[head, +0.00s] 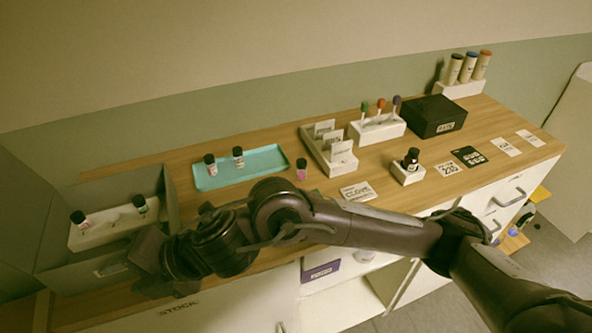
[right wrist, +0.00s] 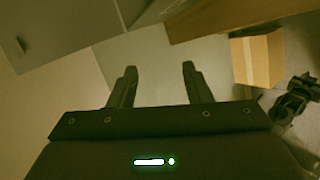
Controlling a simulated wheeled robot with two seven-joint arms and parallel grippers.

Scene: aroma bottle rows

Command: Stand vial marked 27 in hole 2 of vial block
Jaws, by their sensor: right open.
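A white block (head: 108,236) sits in a grey open box at the left in the head view. Two dark-capped vials (head: 210,165) (head: 238,157) stand on the teal tray (head: 265,159). A pink vial (head: 301,171) stands on the table right of the tray. The number 27 is not readable on any vial. My right gripper (head: 150,263) is in front of the grey box; the right wrist view shows it open and empty (right wrist: 158,78). My left gripper is out of view.
A white holder with cards (head: 327,151), a rack of coloured sticks (head: 377,128), a black box (head: 436,116) and a dark bottle in a white stand (head: 408,175) fill the table's right half. A cardboard box (right wrist: 257,58) shows on the floor in the wrist view.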

